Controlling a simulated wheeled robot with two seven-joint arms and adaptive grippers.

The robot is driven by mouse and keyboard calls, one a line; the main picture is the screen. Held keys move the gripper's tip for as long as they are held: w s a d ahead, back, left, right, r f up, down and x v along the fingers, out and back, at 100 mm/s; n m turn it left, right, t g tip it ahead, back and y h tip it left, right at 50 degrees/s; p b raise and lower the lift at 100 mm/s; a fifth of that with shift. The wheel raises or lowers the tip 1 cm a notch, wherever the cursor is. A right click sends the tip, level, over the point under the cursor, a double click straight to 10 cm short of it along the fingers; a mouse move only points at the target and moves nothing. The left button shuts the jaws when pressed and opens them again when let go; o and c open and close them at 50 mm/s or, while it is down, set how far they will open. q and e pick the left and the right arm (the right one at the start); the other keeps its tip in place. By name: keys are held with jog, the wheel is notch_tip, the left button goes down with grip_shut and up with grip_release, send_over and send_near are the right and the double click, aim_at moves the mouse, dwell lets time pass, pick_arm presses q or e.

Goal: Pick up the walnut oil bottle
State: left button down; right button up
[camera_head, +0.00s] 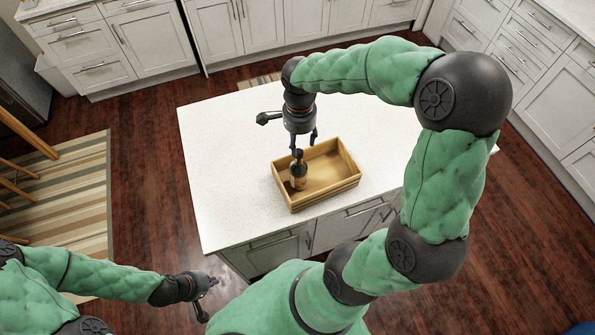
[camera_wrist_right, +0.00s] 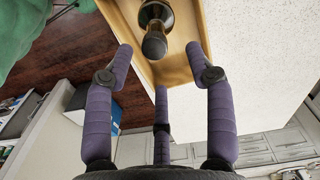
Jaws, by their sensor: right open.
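The walnut oil bottle (camera_head: 298,172) is a brown bottle with a dark cap and a label. It stands upright in the left part of a wooden crate (camera_head: 334,191) on the white island. My right gripper (camera_head: 304,145) is above the crate, fingers pointing down, just over the bottle's cap. In the right wrist view, the bottle (camera_wrist_right: 154,28) shows beyond the spread purple fingers (camera_wrist_right: 160,70), with its dark cap toward me and nothing between the fingertips. My left gripper (camera_head: 205,296) is low at the left, away from the island; its opening is too small to tell.
The white island top (camera_head: 225,140) is bare around the crate. The crate's low walls surround the bottle, and its right part is empty. Cabinets (camera_head: 150,45) line the back. A striped rug (camera_head: 75,215) lies on the floor at left.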

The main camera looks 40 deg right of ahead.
aim_at(299, 152)
jog(key=shift+f, duration=0.65)
jog(key=f, duration=0.4)
jog(key=shift+s+a, duration=0.25)
jog(key=shift+f, duration=0.6)
jog(key=shift+w+r, duration=0.1)
grip_shut()
